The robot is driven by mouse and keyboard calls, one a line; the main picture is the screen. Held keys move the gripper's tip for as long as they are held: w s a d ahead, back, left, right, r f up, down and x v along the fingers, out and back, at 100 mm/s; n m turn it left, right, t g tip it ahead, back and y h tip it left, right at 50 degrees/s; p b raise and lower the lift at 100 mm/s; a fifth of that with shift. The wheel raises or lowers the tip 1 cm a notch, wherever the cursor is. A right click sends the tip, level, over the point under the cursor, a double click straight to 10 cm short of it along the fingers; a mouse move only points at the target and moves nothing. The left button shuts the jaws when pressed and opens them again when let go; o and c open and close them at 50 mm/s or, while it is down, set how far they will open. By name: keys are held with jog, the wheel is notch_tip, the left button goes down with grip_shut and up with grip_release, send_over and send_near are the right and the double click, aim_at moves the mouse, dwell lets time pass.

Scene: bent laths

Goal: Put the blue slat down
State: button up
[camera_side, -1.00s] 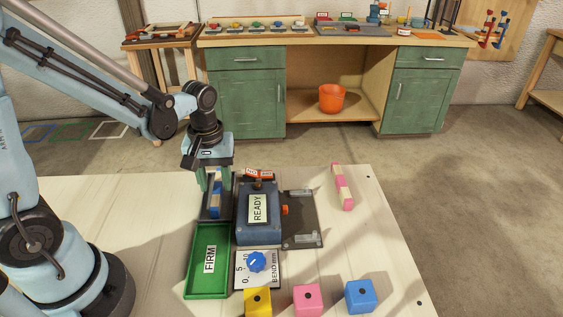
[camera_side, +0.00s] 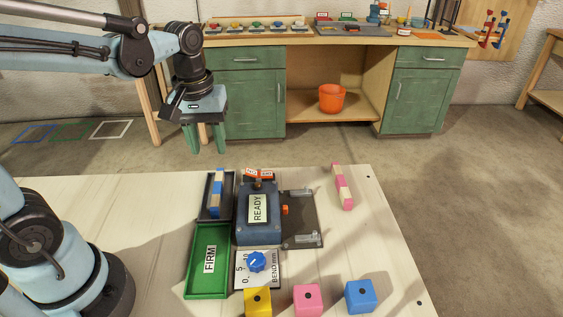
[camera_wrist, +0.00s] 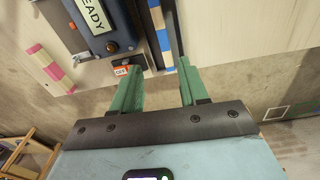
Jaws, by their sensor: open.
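The blue slat (camera_side: 216,194), striped blue and cream, lies in the dark tray (camera_side: 229,196) behind the green FIRM tray (camera_side: 209,262). It also shows in the wrist view (camera_wrist: 163,40), beyond my fingertips. My gripper (camera_side: 206,152) is open and empty, raised above and behind the slat, apart from it. In the wrist view its two green fingers (camera_wrist: 160,75) stand spread with nothing between them but the bench edge and floor.
The blue-grey READY device (camera_side: 258,218) stands right of the dark tray. A pink slat (camera_side: 342,186) lies at the right. A knob plate (camera_side: 257,265) and yellow (camera_side: 258,302), pink (camera_side: 307,299) and blue (camera_side: 359,296) cubes are in front. Left bench top is clear.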

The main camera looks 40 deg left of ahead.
jog(key=d+m+t, duration=0.1)
jog(key=m+t, duration=0.1)
jog(key=s+m+t, duration=0.1)
jog(key=m+t, duration=0.1)
jog(key=m, duration=0.1)
jog(key=s+d+m+t, duration=0.1)
jog(key=m+t, duration=0.1)
jog(key=m, duration=0.1)
jog(key=shift+s+d+r+t, duration=0.1)
jog(key=shift+d+t, duration=0.2)
dwell(1.0)
